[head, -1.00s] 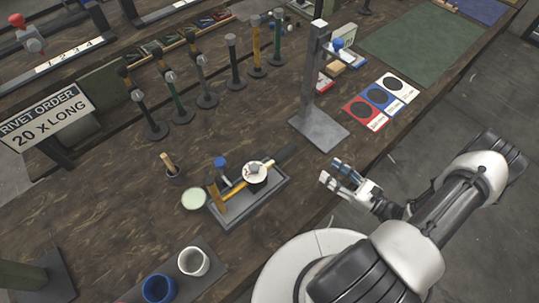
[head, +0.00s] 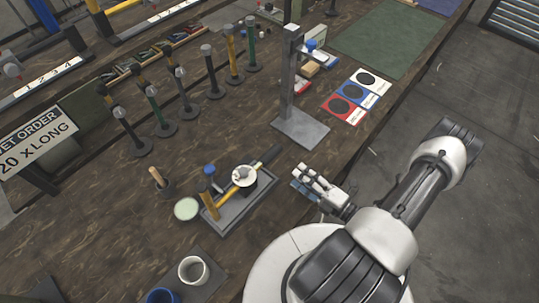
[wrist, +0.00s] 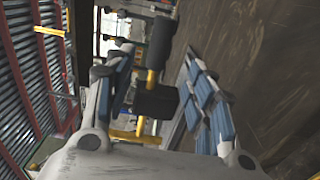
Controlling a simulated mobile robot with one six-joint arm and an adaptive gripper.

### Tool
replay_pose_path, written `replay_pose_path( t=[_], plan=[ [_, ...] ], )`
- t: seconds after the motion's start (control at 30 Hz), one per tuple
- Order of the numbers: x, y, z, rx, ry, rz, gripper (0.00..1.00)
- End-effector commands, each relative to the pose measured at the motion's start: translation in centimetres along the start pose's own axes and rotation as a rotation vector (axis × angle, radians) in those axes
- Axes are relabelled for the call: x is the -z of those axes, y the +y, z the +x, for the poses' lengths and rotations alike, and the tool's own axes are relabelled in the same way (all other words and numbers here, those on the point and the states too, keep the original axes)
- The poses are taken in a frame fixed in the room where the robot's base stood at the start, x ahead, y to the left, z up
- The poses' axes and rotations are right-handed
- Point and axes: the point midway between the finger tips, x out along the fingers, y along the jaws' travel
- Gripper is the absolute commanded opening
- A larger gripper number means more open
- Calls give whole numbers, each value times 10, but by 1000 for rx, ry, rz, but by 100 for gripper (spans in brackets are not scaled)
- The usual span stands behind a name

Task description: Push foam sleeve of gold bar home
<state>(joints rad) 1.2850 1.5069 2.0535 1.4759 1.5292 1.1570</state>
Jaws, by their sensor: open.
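The gold bar (head: 209,206) lies in a grey tray on the bench in the head view. Its black foam sleeve (head: 269,156) is at the bar's far right end. In the wrist view the sleeve (wrist: 158,42) and part of the gold bar (wrist: 152,77) show between and beyond my open fingers (wrist: 165,90). The cup hides part of the bar.
A grey stand (head: 300,127) rises behind my gripper.

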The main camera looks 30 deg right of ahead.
Motion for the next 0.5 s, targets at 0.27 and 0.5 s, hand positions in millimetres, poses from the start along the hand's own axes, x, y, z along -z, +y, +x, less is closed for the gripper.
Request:
replay_pose_path(
  t=[0.27, 0.5],
  plan=[
    [2, -1, 54, 1, 8, -4, 50],
    [2, -1, 98, 1, 7, -4, 50]
  ],
)
